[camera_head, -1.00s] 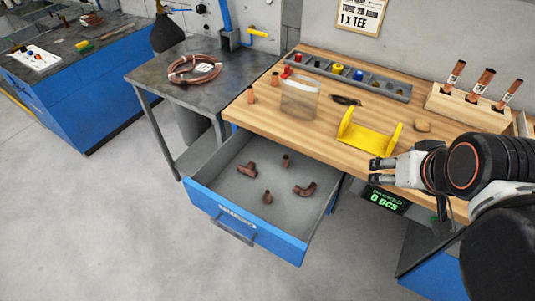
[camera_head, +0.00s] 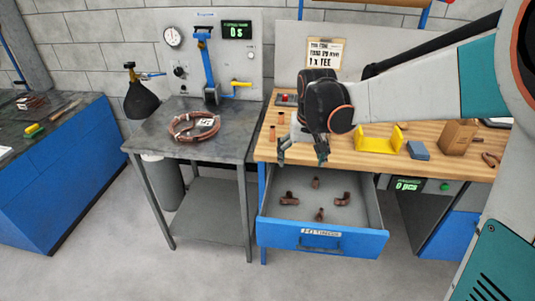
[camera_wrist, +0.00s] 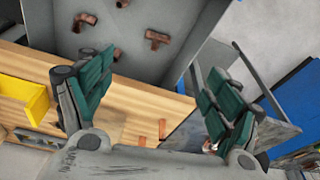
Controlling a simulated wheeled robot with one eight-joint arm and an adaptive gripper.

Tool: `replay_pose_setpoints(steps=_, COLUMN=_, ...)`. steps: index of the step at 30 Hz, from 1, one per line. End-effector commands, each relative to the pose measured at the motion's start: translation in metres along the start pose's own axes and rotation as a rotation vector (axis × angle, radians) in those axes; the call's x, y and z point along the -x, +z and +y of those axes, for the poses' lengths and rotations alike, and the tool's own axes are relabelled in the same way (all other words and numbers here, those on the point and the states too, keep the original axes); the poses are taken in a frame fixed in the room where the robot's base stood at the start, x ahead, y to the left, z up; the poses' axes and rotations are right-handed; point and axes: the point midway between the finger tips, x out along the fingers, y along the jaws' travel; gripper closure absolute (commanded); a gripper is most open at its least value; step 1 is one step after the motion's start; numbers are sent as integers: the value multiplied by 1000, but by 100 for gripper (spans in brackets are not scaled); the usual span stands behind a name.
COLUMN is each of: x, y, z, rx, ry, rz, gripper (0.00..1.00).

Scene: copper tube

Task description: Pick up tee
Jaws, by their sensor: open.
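The open drawer (camera_head: 364,219) holds several copper fittings. The tee appears to be the left fitting (camera_head: 288,198); in the wrist view it shows as a T-shaped piece (camera_wrist: 157,39), lying flat. The right fitting (camera_head: 343,199) looks like an elbow, though its shape is small. Two shorter fittings lie at the back (camera_head: 316,182) and front (camera_head: 319,215). My gripper (camera_head: 302,156) is open and empty, pointing down above the bench's front edge, behind and above the tee. Its spread fingers (camera_wrist: 155,80) show in the wrist view, with the tee beyond them.
The wooden bench (camera_head: 442,169) carries a yellow bracket (camera_head: 378,143), a blue block (camera_head: 419,150) and a brown box (camera_head: 458,137). A steel table (camera_head: 150,138) with a copper coil (camera_head: 194,126) stands left of the drawer. The drawer walls surround the fittings.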

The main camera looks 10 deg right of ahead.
Motion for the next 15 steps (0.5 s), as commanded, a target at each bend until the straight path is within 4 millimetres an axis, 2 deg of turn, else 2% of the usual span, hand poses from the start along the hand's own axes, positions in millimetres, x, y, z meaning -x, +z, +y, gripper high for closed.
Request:
replay_pose_setpoints(steps=1, x=-14, y=-12, z=-2, rx=-8, ry=3, rz=-21, gripper=17)
replay_pose_setpoints(steps=6, x=-64, y=-38, z=-6, rx=-34, ry=16, rz=-93, gripper=17)
replay_pose_setpoints(steps=12, x=-120, y=-56, z=-9, rx=-60, ry=30, rz=-165, gripper=17)
replay_pose_setpoints(steps=15, x=-140, y=-59, z=-9, rx=-70, ry=35, rz=-188, gripper=17)
